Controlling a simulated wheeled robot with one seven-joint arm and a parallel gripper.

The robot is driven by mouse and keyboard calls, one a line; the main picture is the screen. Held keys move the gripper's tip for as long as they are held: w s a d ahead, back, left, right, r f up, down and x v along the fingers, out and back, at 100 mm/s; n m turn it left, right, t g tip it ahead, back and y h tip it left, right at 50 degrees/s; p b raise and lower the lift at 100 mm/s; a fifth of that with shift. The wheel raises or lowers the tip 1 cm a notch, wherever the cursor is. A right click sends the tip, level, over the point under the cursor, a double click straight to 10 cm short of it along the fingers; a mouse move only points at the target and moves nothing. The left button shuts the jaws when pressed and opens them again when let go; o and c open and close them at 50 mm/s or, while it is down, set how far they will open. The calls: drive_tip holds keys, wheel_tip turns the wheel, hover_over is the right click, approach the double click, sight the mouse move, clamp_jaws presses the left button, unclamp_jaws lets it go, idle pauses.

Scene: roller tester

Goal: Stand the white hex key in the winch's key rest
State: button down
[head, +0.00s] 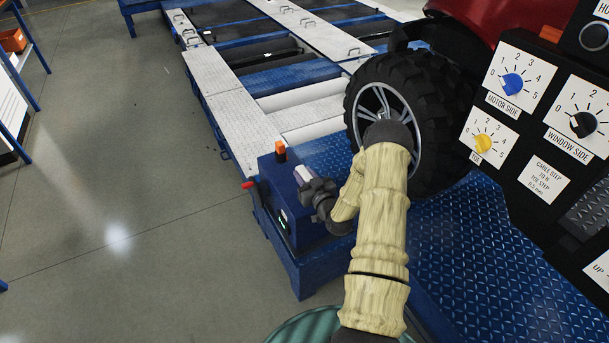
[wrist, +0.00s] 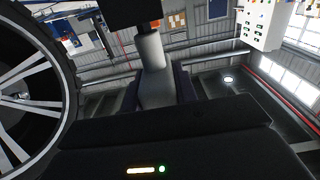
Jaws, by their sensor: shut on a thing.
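The white hex key shows in the head view as a short pale piece (head: 303,173) at the end of my gripper (head: 312,186). In the wrist view it is a white cylinder (wrist: 152,65) standing out from the dark gripper body, its far end against a black block. My gripper is shut on it. The winch appears to be the blue box (head: 285,222) at the platform's near corner; my gripper is over its top right side. I cannot make out the key rest; my gripper and arm hide part of the box top.
An orange-topped post (head: 281,151) and a red knob (head: 249,185) stick out of the box. A large black tyre (head: 400,85) stands behind my arm. A control panel (head: 540,110) hangs at the right. The grey floor (head: 120,190) at left is clear.

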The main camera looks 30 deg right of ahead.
drive_tip(key=shift+d+f, duration=0.15)
drive_tip(key=shift+d, duration=0.05)
drive_tip(key=c, duration=1)
unclamp_jaws()
drive_tip(key=shift+s, duration=0.1)
drive_tip(key=shift+a, duration=0.2)
drive_tip(key=shift+s, duration=0.15)
drive_tip(key=s, duration=1.7)
drive_tip(key=shift+s+d, duration=0.1)
drive_tip(key=shift+d, duration=0.2)
